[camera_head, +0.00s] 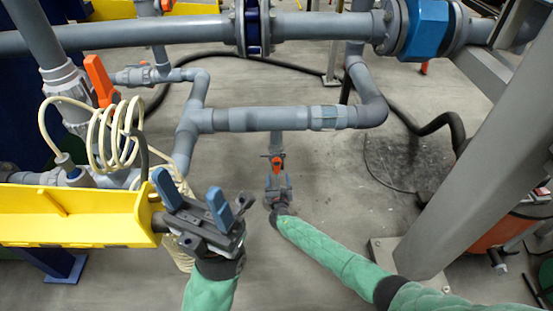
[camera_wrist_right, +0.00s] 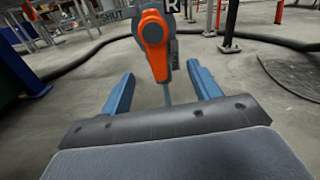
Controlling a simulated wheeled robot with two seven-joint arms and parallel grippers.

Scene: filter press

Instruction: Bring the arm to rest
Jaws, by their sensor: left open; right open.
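My right gripper (camera_head: 278,188) is at the end of the green-sleeved arm in the middle of the head view. It is open, just below a small valve with an orange handle (camera_head: 277,162) under the grey pipe. In the right wrist view the orange handle (camera_wrist_right: 155,42) is ahead, between the lines of the two blue fingers (camera_wrist_right: 161,82). Nothing shows held, and I cannot tell whether a finger touches the handle. My left gripper (camera_head: 192,198) is open and empty, beside the end of the yellow beam (camera_head: 80,218).
A grey horizontal pipe (camera_head: 250,119) runs above my right gripper. A larger orange handle (camera_head: 101,80) and a coiled cream hose (camera_head: 115,140) are at the left. A grey slanted post (camera_head: 480,150) stands right of my right arm. Bare floor (camera_head: 335,205) lies between.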

